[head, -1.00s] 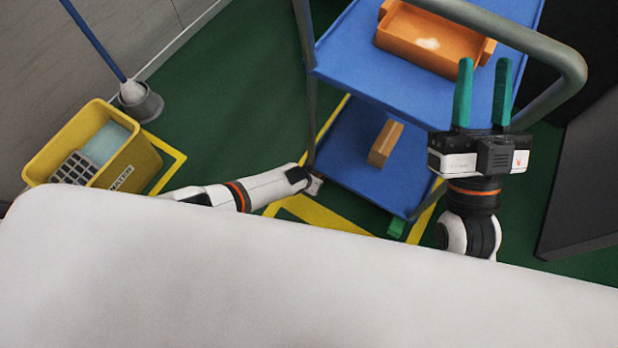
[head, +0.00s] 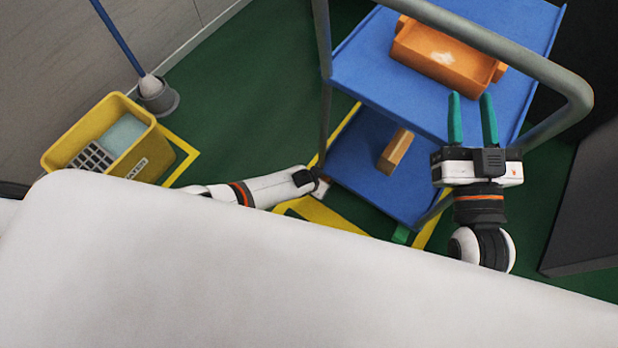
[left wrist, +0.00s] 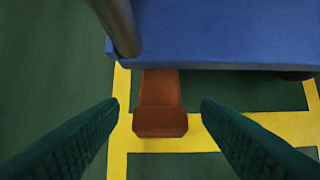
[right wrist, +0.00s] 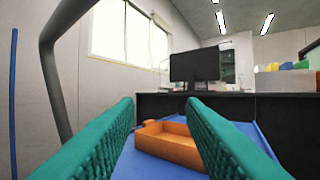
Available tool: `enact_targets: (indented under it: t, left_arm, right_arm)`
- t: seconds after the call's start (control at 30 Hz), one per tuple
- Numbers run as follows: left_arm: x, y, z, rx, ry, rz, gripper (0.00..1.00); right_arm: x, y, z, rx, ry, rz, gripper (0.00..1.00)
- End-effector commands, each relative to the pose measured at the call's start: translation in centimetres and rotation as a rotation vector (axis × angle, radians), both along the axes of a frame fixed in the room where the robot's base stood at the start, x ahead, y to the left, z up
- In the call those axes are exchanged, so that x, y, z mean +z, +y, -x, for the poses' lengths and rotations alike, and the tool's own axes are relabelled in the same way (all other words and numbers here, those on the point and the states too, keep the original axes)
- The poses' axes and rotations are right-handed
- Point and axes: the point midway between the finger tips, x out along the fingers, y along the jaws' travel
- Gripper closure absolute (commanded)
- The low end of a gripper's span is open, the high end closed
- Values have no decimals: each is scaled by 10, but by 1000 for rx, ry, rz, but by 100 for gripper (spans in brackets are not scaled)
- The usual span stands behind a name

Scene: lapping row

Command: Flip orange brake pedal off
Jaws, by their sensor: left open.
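The orange-brown brake pedal (left wrist: 160,118) sticks out from under the blue cart's edge in the left wrist view. It lies over the yellow floor line, centred between my left fingers. My left gripper (left wrist: 160,103) is open, one finger on each side of the pedal, and I see no contact. In the head view my left arm reaches low beside the cart; I cannot make out the pedal there. My right gripper (head: 471,97) is open and empty, in front of the cart's upper deck (head: 400,85).
An orange tray (head: 440,58) sits on the upper deck and a light brown block (head: 396,152) on the lower shelf (head: 365,165). A grey handle (head: 535,62) rises near my right gripper. A yellow mop bucket (head: 150,160) stands left.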

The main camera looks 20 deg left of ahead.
Motion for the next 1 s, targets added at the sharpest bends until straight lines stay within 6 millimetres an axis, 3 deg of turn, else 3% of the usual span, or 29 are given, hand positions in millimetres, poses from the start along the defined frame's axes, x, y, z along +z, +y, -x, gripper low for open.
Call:
enact_targets:
  t: [0.23,0.47,0.8,1.0]
  left_arm:
    - [18,2,8,0,0,1,42]
    - [32,5,14,0,0,1,42]
    - [55,9,25,0,0,2,42]
    - [72,12,33,0,0,1,42]
  right_arm:
    - [-45,-8,-1,-19,308,81,64]
    - [-89,-19,14,-37,595,151,64]
    - [-141,-41,64,-63,1020,247,64]
    - [-157,-54,104,-78,1256,297,64]
